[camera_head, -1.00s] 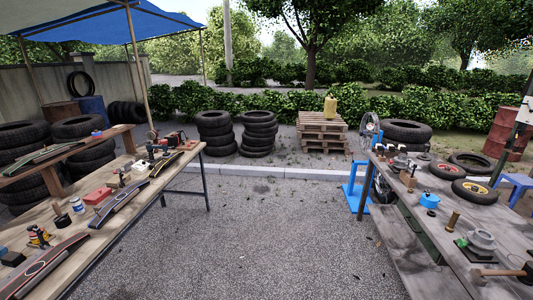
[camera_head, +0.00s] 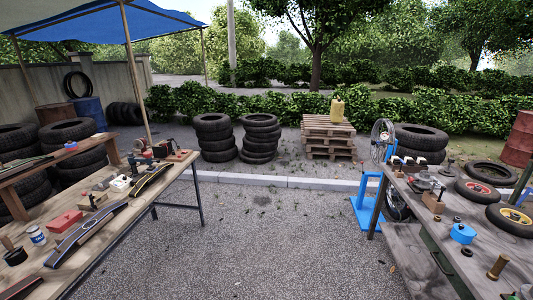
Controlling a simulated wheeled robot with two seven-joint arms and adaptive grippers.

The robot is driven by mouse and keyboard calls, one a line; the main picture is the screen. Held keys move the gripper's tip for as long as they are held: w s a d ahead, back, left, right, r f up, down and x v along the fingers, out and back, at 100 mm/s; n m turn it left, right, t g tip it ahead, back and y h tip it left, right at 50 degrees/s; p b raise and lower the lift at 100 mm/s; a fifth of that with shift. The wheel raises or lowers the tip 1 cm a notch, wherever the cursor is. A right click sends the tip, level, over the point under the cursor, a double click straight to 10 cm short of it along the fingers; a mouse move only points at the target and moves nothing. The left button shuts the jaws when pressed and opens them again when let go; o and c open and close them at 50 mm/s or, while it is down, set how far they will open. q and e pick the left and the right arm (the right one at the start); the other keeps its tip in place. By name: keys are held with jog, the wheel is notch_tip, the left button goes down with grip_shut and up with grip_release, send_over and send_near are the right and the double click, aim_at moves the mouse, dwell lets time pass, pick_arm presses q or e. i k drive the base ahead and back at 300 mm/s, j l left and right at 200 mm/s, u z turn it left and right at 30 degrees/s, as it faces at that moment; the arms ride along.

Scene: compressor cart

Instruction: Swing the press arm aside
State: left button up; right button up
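I cannot make out for certain a press arm. A blue metal stand (camera_head: 362,205) with an upright post and a flat base stands on the ground at the left end of the right workbench. A dark wheel or tyre (camera_head: 396,205) shows just right of it, partly hidden by the bench. Neither of my grippers is in view.
The left workbench (camera_head: 100,217) holds leaf springs, a red box (camera_head: 66,221) and tins. The right workbench (camera_head: 425,235) holds wheels, a blue part (camera_head: 463,233) and small parts. Open gravel (camera_head: 250,250) lies between them. Tyre stacks (camera_head: 260,138) and pallets (camera_head: 328,138) stand beyond a kerb.

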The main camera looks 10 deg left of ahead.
aim_at(149, 161)
jog(key=i, duration=0.8)
jog(key=i+l+u, duration=0.15)
jog(key=i+u, duration=0.15)
jog(key=i, duration=0.5)
jog(key=i+l+u, duration=0.2)
jog(key=i+u, duration=0.15)
jog(key=i, duration=0.15)
jog(key=i+l+u, duration=0.75)
jog(key=i+l, duration=0.05)
jog(key=i, duration=0.05)
